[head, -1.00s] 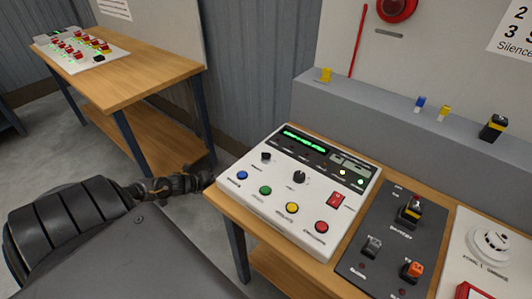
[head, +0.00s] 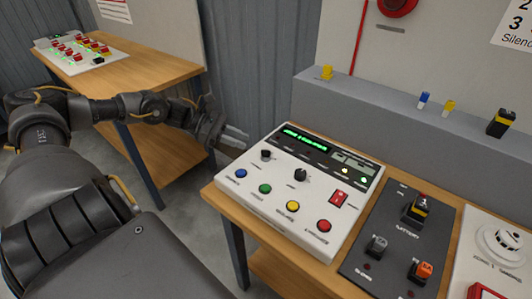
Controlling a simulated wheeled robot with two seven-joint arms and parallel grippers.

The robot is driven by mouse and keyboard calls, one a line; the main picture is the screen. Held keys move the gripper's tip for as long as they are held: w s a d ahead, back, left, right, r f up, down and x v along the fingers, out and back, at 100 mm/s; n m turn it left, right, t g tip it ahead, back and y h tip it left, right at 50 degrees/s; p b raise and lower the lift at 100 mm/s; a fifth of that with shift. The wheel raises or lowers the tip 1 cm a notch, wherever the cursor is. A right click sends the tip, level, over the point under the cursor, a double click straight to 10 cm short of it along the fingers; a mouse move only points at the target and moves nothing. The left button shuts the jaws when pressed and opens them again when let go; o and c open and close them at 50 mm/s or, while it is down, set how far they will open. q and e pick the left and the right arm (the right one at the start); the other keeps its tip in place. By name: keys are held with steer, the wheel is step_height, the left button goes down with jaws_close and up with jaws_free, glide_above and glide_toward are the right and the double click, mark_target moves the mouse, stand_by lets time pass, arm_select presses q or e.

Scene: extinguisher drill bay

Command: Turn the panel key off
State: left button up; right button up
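The white control panel (head: 268,218) lies on the wooden bench, with a lit green display (head: 305,137) at its back. Two small black knobs stand on it, one at the upper left (head: 266,155) and one near the middle (head: 300,175). I cannot tell from here which is the key, or which way either is turned. My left gripper (head: 236,137) is just off the panel's back left corner, apart from the knobs. Its two pale fingers look spread, with nothing between them. My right gripper is not in view.
The panel also bears blue, green, yellow and red buttons and a red rocker switch (head: 339,198). A dark plate (head: 385,250) with a yellow and black switch (head: 418,208) lies to its right. A grey ledge (head: 390,118) runs behind. Another wooden table (head: 130,75) stands at the back left.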

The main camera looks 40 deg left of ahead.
mark_target(266, 151)
arm_select(q)
steer(key=p+x, duration=0.1)
steer(key=x, duration=0.6)
steer(key=shift+w+d+p, duration=0.2)
steer(key=shift+d+p, duration=0.05)
steer(key=shift+p, duration=0.1)
steer(key=shift+w+d+f, duration=0.35)
steer(key=shift+d, duration=0.2)
jaws_close()
